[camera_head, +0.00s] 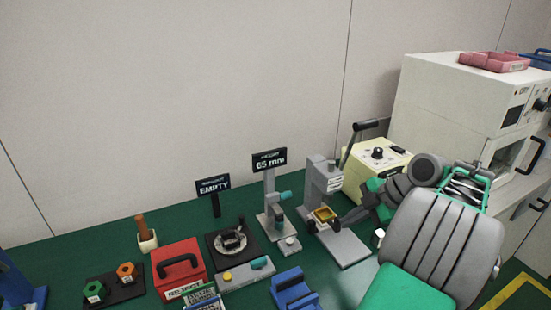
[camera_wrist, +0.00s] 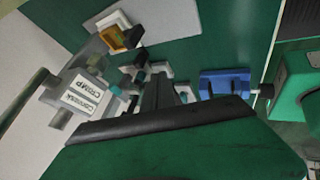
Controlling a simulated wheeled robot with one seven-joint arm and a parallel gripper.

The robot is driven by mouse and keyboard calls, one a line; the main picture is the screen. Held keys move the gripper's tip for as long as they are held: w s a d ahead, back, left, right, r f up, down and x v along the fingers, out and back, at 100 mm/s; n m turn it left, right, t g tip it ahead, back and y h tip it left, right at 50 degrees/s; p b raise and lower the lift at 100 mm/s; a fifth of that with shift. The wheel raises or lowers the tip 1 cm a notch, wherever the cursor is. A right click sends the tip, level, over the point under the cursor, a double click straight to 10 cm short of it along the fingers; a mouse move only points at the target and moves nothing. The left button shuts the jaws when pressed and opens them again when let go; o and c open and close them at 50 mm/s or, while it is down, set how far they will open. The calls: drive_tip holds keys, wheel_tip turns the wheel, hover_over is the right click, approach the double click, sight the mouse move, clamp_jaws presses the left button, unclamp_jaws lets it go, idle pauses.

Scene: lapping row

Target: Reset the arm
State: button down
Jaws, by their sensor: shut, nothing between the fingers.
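In the head view my arm reaches in from the right over the green bench. My gripper (camera_head: 341,222) is beside the grey lever press (camera_head: 322,182), near its small yellow-brown tray (camera_head: 325,214); I cannot tell if they touch. In the wrist view my gripper's dark fingers (camera_wrist: 160,82) are together with nothing seen between them. The tray (camera_wrist: 117,38) shows at the upper left there, apart from the fingertips. My arm hides part of the bench on the right.
A cream box with a dial (camera_head: 372,172) stands behind my arm, with a large white cabinet (camera_head: 455,100) at right. A gauge stand (camera_head: 270,205), black round fixture (camera_head: 232,240), red reject box (camera_head: 178,268) and blue block (camera_head: 294,288) stand left of my gripper.

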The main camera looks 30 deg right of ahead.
drive_tip(key=w+a+r+m+g+h+p, duration=0.1)
drive_tip(key=w+a+r+m+p, duration=0.15)
drive_tip(key=a, duration=0.55)
drive_tip(key=w+a+r+m+g+p, duration=0.1)
drive_tip(key=w+a+r+m+p, duration=0.2)
drive_tip(key=a, duration=0.5)
drive_tip(key=s+a+m+h+p, duration=0.3)
drive_tip(key=s+a+m, duration=0.6)
drive_tip(key=a, duration=0.5)
drive_tip(key=shift+f+m+g, duration=0.15)
drive_tip(key=shift+m+g, duration=0.15)
drive_tip(key=shift+m, duration=0.35)
drive_tip(key=shift+s, duration=0.1)
